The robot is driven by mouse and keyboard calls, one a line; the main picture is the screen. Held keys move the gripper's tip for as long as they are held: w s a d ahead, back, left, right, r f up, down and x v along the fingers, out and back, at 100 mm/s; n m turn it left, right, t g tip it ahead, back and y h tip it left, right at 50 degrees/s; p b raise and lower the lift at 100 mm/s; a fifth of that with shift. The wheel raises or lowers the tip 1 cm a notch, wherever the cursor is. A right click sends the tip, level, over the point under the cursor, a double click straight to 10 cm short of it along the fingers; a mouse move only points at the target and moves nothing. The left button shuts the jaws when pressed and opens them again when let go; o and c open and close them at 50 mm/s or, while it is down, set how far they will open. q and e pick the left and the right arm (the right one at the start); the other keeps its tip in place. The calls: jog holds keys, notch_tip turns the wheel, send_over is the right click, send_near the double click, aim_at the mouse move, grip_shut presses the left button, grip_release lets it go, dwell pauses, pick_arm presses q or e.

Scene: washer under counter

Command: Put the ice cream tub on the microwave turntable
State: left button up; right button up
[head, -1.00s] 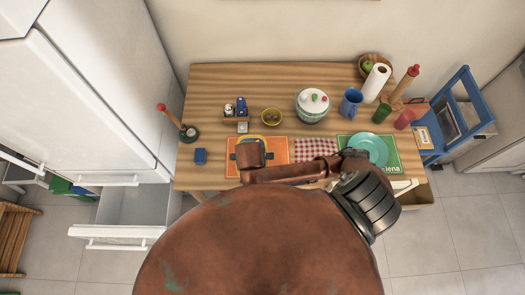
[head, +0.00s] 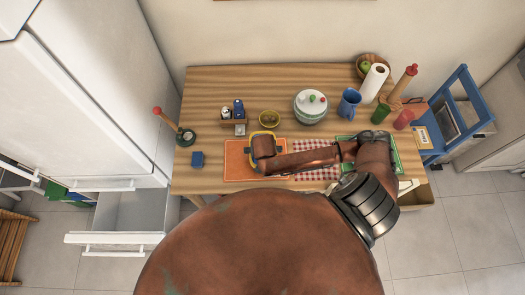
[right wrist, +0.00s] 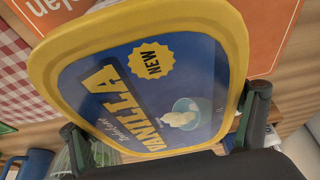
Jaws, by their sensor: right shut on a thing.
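The ice cream tub (right wrist: 160,85) fills much of the right wrist view. It has a yellow rim and a blue lid marked VANILLA and NEW. My right gripper (right wrist: 168,112) is shut on it, one finger at each side of the tub. In the head view a bit of the tub's yellow rim (head: 262,132) shows past my right arm's end, over the orange placemat. The arm hides most of the tub, and I cannot tell whether it touches the table. My left gripper is in no view. No microwave or turntable is in view.
An orange placemat (head: 236,160) lies at the front. An open drawer (head: 125,212) juts out left of the table.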

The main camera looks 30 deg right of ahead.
jog(key=shift+f, duration=0.1)
jog(key=o, duration=1.3)
jog(key=shift+f, duration=0.15)
jog(key=o, duration=0.4)
jog(key=shift+o, duration=0.2)
